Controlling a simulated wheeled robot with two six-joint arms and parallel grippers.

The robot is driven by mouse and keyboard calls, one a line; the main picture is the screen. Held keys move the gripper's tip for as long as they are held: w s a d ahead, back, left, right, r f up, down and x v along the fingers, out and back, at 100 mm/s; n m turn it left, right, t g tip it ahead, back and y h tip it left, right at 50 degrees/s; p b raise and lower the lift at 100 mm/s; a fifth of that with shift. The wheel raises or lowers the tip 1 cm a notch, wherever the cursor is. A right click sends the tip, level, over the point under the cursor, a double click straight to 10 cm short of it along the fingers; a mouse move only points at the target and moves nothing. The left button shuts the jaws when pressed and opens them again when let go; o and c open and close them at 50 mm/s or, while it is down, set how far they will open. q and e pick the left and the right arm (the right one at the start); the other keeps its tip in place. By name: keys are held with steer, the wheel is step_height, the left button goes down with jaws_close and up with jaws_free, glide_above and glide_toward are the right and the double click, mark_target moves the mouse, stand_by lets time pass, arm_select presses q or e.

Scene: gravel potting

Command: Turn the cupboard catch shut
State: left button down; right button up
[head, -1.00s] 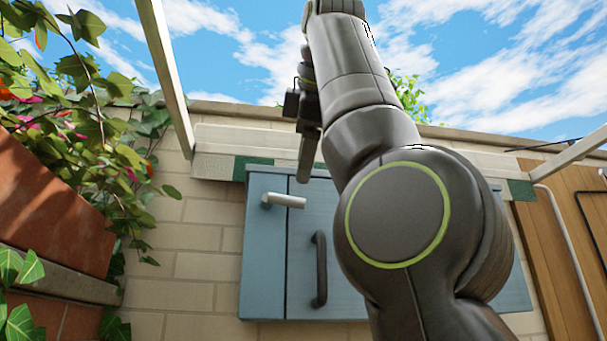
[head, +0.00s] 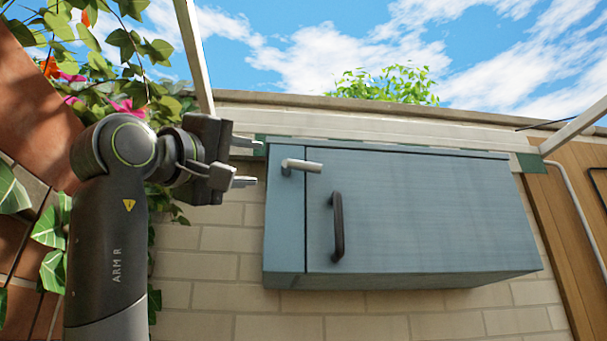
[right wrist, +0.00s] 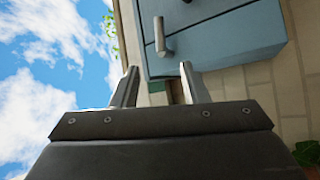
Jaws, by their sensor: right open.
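The blue cupboard (head: 430,210) hangs on the wall, its door flush with the frame. The pale grey catch (head: 302,166) sits near its top left corner. It lies nearly level, reaching from the narrow left strip across the seam onto the door. My right gripper (head: 244,162) is open and empty, left of the cupboard, its fingers pointing right toward the catch, with a gap between. In the right wrist view the catch (right wrist: 162,38) shows beyond and between the open fingertips (right wrist: 160,88), not touching them. My left gripper is not in view.
A dark door handle (head: 337,227) stands out below the catch. A pale beam (head: 400,134) runs above the cupboard, and a slanted post (head: 196,55) rises behind my right gripper. Leafy flowering plants (head: 130,50) crowd the left. The space before the door is clear.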

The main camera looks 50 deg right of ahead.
mark_target(305, 167)
steer(key=p+x, duration=0.8)
steer(key=x, duration=0.8)
steer(key=shift+s+r, duration=0.15)
steer(key=shift+d+r+p, duration=0.15)
steer(key=shift+d+p, duration=0.2)
steer(key=shift+d, duration=0.35)
steer(key=shift+a, duration=0.1)
jaws_close()
